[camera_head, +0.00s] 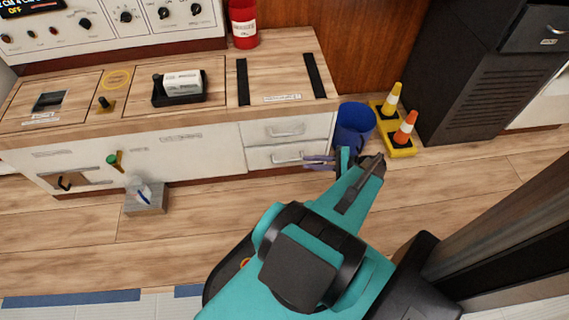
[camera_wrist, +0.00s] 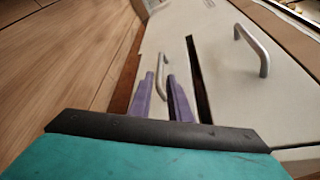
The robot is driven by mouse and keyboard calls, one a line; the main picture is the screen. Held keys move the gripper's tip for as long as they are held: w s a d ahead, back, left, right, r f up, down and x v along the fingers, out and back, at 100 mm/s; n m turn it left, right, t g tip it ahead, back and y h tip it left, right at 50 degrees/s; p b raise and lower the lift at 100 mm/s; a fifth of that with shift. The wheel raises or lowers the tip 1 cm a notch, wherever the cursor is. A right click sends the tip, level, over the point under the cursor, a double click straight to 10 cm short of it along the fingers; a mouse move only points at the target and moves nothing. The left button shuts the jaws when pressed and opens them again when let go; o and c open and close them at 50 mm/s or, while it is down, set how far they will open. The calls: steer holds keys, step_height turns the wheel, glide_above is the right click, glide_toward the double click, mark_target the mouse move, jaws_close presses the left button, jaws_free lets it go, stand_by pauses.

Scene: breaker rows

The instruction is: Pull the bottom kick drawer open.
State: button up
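The bottom kick drawer (camera_head: 262,160) is a low pale front at the cabinet's right end, with a grey bar handle (camera_head: 288,158). In the wrist view its handle (camera_wrist: 162,72) shows between and just beyond the fingertips. My gripper (camera_head: 307,162) is at the drawer's right side, its purple fingers pointing left towards the handle. In the wrist view the gripper (camera_wrist: 160,75) has its fingers apart, one on each side of the handle; contact cannot be told. A dark gap (camera_wrist: 198,80) runs between this drawer and the one above; the drawer looks shut or nearly so.
The upper drawer (camera_head: 255,133) has its own handle (camera_wrist: 252,50) close by. A blue bin (camera_head: 354,128) stands right of the cabinet, near my gripper. A yellow tray with cones (camera_head: 402,150) is beyond it. A grey box (camera_head: 146,203) is on the floor at left. Floor before the drawer is clear.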

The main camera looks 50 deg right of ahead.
mark_target(284, 154)
steer(key=shift+b+x, duration=1.5)
steer(key=shift+x, duration=3.8)
steer(key=shift+c, duration=0.3)
jaws_close()
